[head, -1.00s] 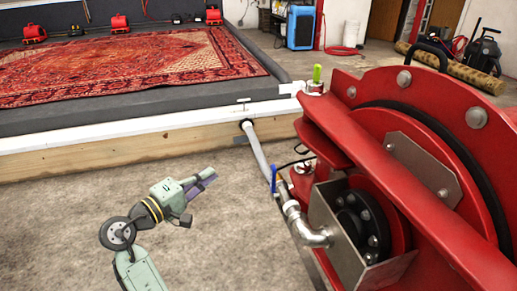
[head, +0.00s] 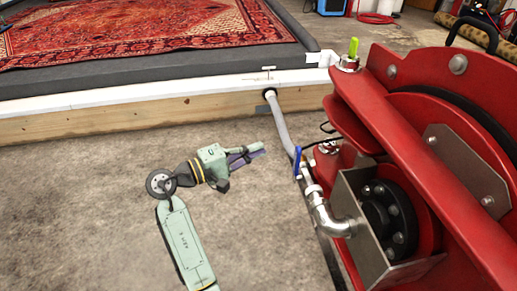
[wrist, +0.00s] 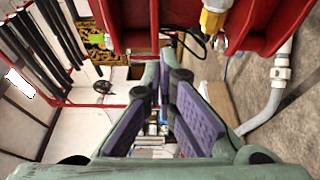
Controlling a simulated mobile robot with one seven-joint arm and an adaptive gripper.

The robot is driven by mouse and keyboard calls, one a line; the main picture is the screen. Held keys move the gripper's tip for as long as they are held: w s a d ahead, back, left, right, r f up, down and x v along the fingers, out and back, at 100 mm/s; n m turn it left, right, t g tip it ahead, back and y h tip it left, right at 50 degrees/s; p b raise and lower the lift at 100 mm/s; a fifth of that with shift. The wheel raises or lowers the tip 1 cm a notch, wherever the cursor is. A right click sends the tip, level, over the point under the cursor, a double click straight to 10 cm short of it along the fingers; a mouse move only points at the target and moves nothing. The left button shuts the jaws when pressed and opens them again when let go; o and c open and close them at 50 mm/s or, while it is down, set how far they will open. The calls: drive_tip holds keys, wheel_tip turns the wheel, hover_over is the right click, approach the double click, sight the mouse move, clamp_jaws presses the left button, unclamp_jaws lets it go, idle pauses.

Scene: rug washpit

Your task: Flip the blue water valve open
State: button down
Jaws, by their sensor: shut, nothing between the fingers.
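The blue valve handle (head: 297,162) is a thin upright lever on the metal pipe beside the red machine. It stands close to where the grey hose joins the pipe. My gripper (head: 262,150) is to the left of the handle, with its fingers pointing right toward it. A gap shows between the fingertips and the handle in the head view. The fingers are shut and empty. In the wrist view, my gripper (wrist: 166,72) shows its purple pads; I cannot make out the blue handle there.
The red machine (head: 425,110) fills the right side. The grey hose (head: 281,122) runs from a wooden-sided pit edge (head: 130,123) to the pipe. A patterned red rug (head: 130,30) lies in the pit. The concrete floor (head: 90,210) around my arm is clear.

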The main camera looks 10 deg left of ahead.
sight(296, 165)
drive_tip(key=d+p, duration=0.3)
drive_tip(key=d, duration=0.4)
drive_tip(key=shift+w+d, duration=0.15)
drive_tip(key=shift+w, duration=0.3)
drive_tip(key=shift+f+b, duration=0.1)
drive_tip(key=shift+b, duration=0.45)
drive_tip(key=shift+s+d+m, duration=0.1)
drive_tip(key=shift+s+m, duration=0.1)
drive_tip(key=shift+m, duration=0.1)
